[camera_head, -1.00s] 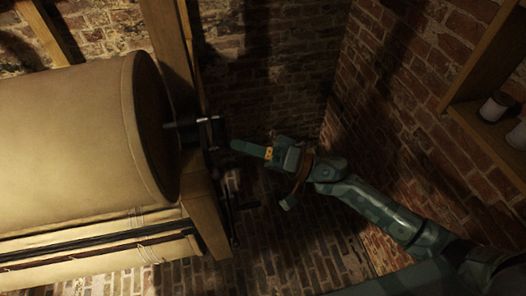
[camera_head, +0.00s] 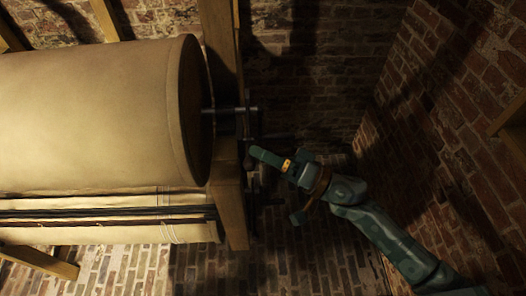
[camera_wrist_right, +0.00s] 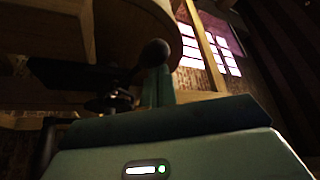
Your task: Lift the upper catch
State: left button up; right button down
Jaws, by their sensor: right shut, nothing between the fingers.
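A dark metal fitting (camera_head: 240,111), which may include the upper catch, sits where the big cloth roller's axle meets the wooden post. A dark lever with a ball knob shows close up in the right wrist view, its knob (camera_wrist_right: 155,52) just beyond my fingers. I cannot tell whether the fingers touch it. My right gripper (camera_head: 252,151) is shut and empty, pointing left beside the post, a little below the axle fitting. Its green fingers (camera_wrist_right: 164,88) also show in the right wrist view. The catch's exact shape is lost in shadow. My left gripper is not in view.
The large cloth roller (camera_head: 95,115) fills the left. A second, lower roller or beam (camera_head: 90,228) with dark cords lies under it. The wooden post (camera_head: 230,205) stands at their right end. Brick walls (camera_head: 440,130) close in behind and right.

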jog(key=shift+f+n+b, duration=0.3)
jog(key=shift+s+f+n, duration=0.15)
jog(key=shift+f+n, duration=0.05)
jog(key=shift+n, duration=0.1)
jog(key=f+n+g+y+b, duration=0.1)
jog(key=n+b, duration=0.1)
jog(key=n, duration=0.1)
jog(key=f+n+g+y+b, duration=0.1)
jog(key=f+n+b, duration=0.1)
jog(key=f+n+g+y+b, duration=0.1)
jog(key=f+n+g+b, duration=0.1)
jog(key=n+b, duration=0.1)
jog(key=shift+s+n+y, duration=0.25)
jog(key=shift+n+y, duration=0.05)
jog(key=shift+f, duration=0.15)
dwell(0.3)
notch_tip(320, 180, up, 5)
jog(key=w+p, duration=0.1)
jog(key=p, duration=0.3)
jog(key=b+v, duration=0.2)
jog(key=v, duration=0.9)
jog(key=shift+w+f, duration=0.35)
jog(key=shift+f, duration=0.1)
